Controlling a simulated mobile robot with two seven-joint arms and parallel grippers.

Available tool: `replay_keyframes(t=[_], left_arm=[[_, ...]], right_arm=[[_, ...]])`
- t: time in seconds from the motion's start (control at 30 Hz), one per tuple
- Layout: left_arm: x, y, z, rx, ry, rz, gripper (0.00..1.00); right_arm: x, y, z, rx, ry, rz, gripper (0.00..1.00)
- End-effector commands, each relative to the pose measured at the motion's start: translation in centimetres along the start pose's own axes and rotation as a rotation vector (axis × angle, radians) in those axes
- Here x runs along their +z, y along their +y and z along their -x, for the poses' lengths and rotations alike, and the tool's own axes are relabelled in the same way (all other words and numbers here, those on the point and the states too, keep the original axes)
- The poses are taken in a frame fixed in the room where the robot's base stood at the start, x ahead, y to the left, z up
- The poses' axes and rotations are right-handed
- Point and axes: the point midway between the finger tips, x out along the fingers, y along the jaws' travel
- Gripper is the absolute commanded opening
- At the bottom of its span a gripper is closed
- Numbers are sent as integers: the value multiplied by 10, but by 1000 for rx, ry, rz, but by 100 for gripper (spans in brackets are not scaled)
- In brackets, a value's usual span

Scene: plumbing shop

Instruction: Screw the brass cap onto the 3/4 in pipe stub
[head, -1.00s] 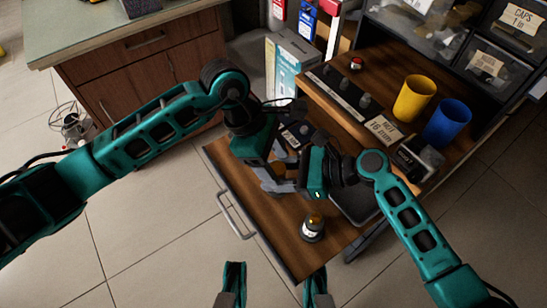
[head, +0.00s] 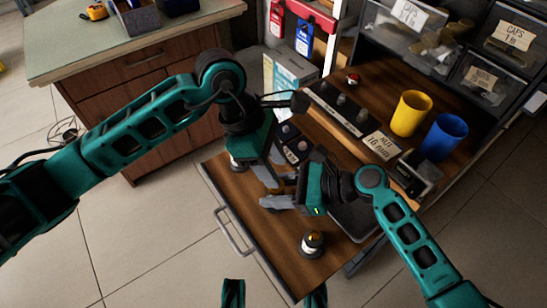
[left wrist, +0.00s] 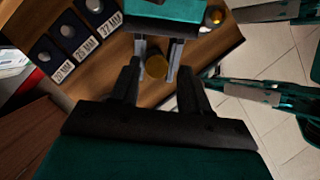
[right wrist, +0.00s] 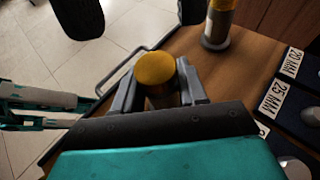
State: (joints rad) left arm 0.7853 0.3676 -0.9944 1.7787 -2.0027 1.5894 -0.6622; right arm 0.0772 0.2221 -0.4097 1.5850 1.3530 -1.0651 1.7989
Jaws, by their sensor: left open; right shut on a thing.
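The round brass cap (right wrist: 155,68) is between the fingers of my right gripper (right wrist: 160,84), which is shut on it. A brass-coloured cylinder shows below the cap; I cannot tell how far the cap is seated on it. In the left wrist view the cap (left wrist: 156,67) lies between the open fingers of my left gripper (left wrist: 160,88), with a gap visible on each side. In the head view both grippers meet low over the wooden board, and they hide most of the cap. One pipe stub (head: 312,244) stands near the board's front; another upright fitting (right wrist: 218,25) stands farther off.
The wooden pull-out board (head: 262,232) has a metal handle (head: 234,231) on its edge. A tray with 20, 25 and 32 mm labels (left wrist: 78,45) lies close to the grippers. Yellow (head: 410,113) and blue (head: 444,136) cups stand on the shelf behind.

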Motion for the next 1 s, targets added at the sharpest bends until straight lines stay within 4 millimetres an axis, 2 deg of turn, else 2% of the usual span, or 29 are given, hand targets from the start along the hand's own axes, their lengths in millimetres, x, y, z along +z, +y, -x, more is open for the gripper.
replay_keyframes(t=[0.17,0.47,0.8,1.0], left_arm=[[6,0,3,-1,40,184,46],[14,-1,9,37,146,653,46],[18,-1,18,168,247,1190,46],[18,-1,22,265,276,1447,46]], right_arm=[[0,0,0,0,0,-1,0],[0,0,0,0,0,-1,0],[0,0,0,0,0,-1,0],[0,0,0,0,0,-1,0]])
